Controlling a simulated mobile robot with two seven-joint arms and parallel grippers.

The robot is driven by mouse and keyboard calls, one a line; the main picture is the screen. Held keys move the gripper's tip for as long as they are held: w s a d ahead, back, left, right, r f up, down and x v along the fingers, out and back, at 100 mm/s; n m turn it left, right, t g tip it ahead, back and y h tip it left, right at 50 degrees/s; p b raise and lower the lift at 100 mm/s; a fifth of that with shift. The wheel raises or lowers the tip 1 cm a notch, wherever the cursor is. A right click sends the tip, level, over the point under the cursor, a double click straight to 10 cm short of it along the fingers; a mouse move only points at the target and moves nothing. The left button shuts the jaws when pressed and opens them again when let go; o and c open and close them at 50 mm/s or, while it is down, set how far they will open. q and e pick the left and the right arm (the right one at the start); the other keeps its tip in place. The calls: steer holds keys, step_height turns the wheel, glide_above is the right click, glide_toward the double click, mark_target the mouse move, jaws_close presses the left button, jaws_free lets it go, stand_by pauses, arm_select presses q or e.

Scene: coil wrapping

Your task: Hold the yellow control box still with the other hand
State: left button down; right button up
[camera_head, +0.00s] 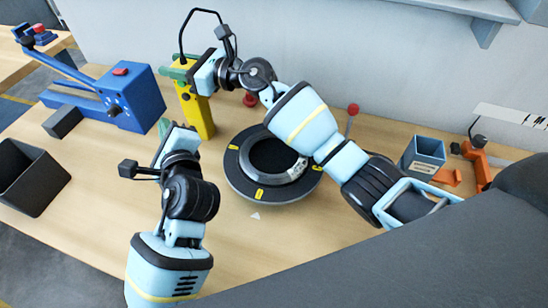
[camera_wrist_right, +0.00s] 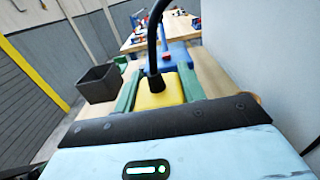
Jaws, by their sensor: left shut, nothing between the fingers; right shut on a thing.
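The yellow control box (camera_head: 201,118) stands upright on the table near the back, with a black cable rising from its top. My right gripper (camera_head: 178,68) is shut on its upper part. In the right wrist view the yellow box (camera_wrist_right: 158,97) sits between the two green fingers of my right gripper (camera_wrist_right: 158,84). My left gripper (camera_head: 165,130) is shut and empty, a little left of the box's lower part; its fingertips are partly hidden by its own wrist. Whether it touches the box cannot be told.
A dark round turntable with a ring-shaped coil (camera_head: 272,160) lies right of the box. A blue machine (camera_head: 135,97) stands to the left, a black bin (camera_head: 32,180) at the far left. A blue-grey container (camera_head: 424,152) and an orange tool (camera_head: 479,162) are at right. The front table is clear.

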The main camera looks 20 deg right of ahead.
stand_by(0.3)
steer(key=o, duration=1.3)
steer(key=v, duration=1.2)
